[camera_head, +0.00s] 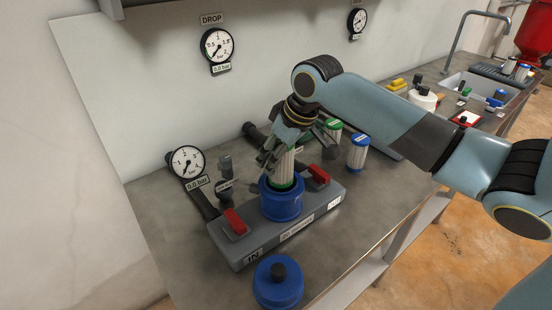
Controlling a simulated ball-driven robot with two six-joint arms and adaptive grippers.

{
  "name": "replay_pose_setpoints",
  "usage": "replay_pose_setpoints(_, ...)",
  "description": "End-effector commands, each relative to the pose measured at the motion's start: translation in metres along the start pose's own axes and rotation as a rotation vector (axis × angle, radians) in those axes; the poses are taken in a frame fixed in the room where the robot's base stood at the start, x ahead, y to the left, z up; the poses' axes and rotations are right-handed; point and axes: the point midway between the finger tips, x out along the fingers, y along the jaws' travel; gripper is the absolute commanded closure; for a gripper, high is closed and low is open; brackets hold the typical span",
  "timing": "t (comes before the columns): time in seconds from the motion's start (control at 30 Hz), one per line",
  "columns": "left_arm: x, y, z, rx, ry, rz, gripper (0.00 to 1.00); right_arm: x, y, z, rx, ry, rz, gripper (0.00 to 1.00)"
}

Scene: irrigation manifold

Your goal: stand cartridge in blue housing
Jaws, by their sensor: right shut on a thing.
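The blue housing (281,203) stands open on a grey manifold block (240,249) on the bench. My right gripper (283,155) comes down from above and is shut on a white pleated cartridge with a green end ring (284,179). The cartridge is upright over the housing, its lower end at or inside the housing mouth. I cannot tell whether it touches the bottom. The gripper hides its upper part. The blue lid (278,282) with a dark knob lies on the bench in front of the manifold. My left gripper is out of view.
Red valve handles (235,221) flank the housing. A blue-ended cartridge (357,152) and a green-ended one (333,130) stand behind to the right. Pressure gauges (187,162) are at the left and on the wall. A sink (487,88) is at the far right.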

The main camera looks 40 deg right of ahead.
Motion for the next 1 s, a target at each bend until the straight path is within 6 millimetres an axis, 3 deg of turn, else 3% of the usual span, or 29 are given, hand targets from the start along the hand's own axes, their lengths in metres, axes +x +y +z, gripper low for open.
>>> replay_pose_setpoints(0.1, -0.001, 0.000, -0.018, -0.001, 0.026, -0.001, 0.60, 0.016, -0.001, 0.007, 0.002, -0.001, -0.001, 0.83)
replay_pose_setpoints(0.2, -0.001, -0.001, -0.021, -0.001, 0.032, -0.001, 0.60, 0.017, 0.000, 0.007, -0.001, 0.001, 0.000, 0.83)
replay_pose_setpoints(0.57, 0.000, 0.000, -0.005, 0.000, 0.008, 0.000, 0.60, 0.023, -0.001, 0.010, -0.001, -0.001, -0.001, 0.83)
replay_pose_setpoints(0.87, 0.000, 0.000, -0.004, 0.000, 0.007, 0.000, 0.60, 0.028, -0.001, 0.012, -0.001, 0.001, 0.000, 0.83)
replay_pose_setpoints(0.9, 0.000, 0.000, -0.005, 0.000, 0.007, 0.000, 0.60, 0.028, -0.001, 0.012, -0.001, 0.000, 0.000, 0.41)
replay_pose_setpoints(1.0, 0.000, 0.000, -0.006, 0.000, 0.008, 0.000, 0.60, 0.028, -0.001, 0.012, -0.001, 0.000, 0.000, 0.28)
